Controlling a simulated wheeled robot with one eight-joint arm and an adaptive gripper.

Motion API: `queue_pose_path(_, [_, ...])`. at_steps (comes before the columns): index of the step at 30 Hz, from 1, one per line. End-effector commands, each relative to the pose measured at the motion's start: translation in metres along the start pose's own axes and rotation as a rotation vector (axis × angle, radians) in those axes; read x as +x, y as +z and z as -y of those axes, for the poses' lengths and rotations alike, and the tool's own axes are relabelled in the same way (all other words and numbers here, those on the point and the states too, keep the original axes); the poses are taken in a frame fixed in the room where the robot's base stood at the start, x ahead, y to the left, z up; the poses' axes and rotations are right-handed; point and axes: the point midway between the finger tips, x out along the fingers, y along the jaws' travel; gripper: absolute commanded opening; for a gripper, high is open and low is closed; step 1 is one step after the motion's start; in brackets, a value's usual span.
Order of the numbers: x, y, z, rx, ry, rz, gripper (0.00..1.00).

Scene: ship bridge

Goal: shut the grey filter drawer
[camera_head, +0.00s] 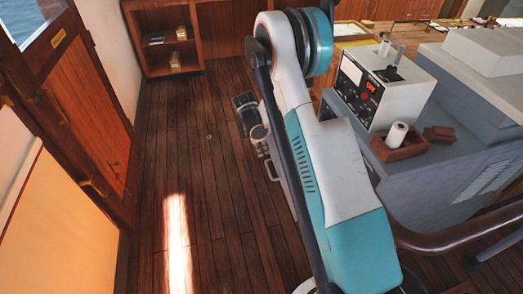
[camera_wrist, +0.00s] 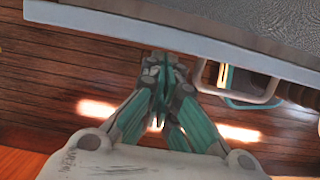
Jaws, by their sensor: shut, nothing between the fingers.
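My gripper (camera_wrist: 162,75) is at the centre of the wrist view, its teal and grey fingers closed together with nothing between them. A grey slab with a pale front edge (camera_wrist: 190,42) crosses the top of that view, just beyond the fingertips; I cannot tell whether it is the filter drawer or the console's edge, or whether the fingers touch it. A pale metal loop (camera_wrist: 243,102) shows to the right of the fingertips. In the head view my arm covers the left side of the grey console (camera_head: 445,115), and no drawer front can be made out there.
A white instrument box (camera_head: 395,95) stands on the console, with a white roll (camera_head: 397,134) in a brown tray (camera_head: 400,152) in front. A curved wooden rail (camera_head: 445,240) runs at lower right. The plank floor (camera_head: 190,130) is clear at left, beside a wooden door (camera_head: 85,115).

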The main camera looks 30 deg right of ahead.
Motion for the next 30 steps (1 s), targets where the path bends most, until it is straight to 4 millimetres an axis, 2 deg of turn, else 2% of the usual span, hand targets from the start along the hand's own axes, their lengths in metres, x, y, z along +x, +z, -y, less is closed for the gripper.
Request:
queue_pose_path(5, [0.005,0.017,0.0,0.003,-0.001,0.0,0.0])
queue_pose_path(8, [0.011,0.038,0.001,0.006,-0.001,0.001,0.0])
queue_pose_path(21, [0.042,0.16,0.001,0.006,-0.001,0.001,0.0])
queue_pose_path(25, [0.048,0.188,0.001,0.004,-0.001,0.0,0.0])
queue_pose_path(30, [0.054,0.212,0.0,0.003,0.0,0.0,0.0])
